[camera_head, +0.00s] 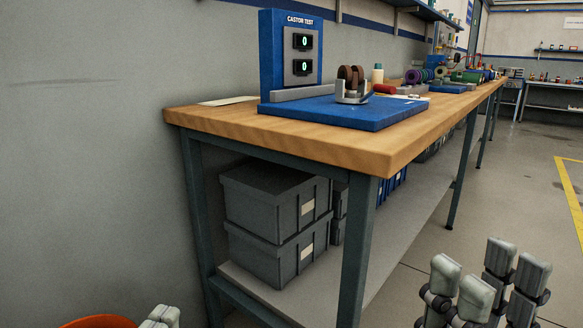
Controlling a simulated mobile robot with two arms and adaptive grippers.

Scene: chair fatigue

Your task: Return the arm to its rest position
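My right gripper (487,275) is at the lower right, its grey-white fingers pointing up with a gap between them. It looks open and empty, over the floor to the right of the workbench and apart from it. Only the pale fingertips of my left gripper (160,317) show at the bottom edge, left of the bench's near leg. The rest of it is cut off, so its opening is hidden. The blue castor test stand (340,110) stands on the bench, with two displays reading 0. A castor (351,85) sits on its base. Neither gripper touches these.
The wooden workbench (290,140) runs away to the right. Grey bins (270,220) are stacked on its lower shelf. Part of an orange object (97,321) shows at the bottom left. Open floor (520,170) lies right of the bench, with a yellow line.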

